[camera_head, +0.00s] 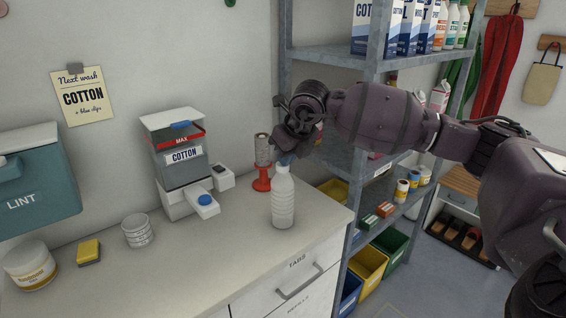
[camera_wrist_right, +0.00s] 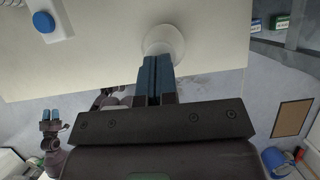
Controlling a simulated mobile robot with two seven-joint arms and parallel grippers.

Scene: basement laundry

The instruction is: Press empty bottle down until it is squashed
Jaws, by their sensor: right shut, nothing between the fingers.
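A white ribbed plastic bottle (camera_head: 283,205) stands upright on the counter near its front edge, at full height. My right gripper (camera_head: 287,159) is above it, pointing down, with its fingertips at the bottle's top. In the right wrist view the blue fingers (camera_wrist_right: 156,78) are shut with nothing between them, and the round white bottle (camera_wrist_right: 164,40) shows just past their tips. The fingers hide part of the bottle's top; whether they touch it I cannot tell.
A cotton dispenser (camera_head: 183,165) and a red-based stand (camera_head: 262,165) are behind the bottle. A metal shelf (camera_head: 349,165) rises at the right. Counter around the bottle is clear.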

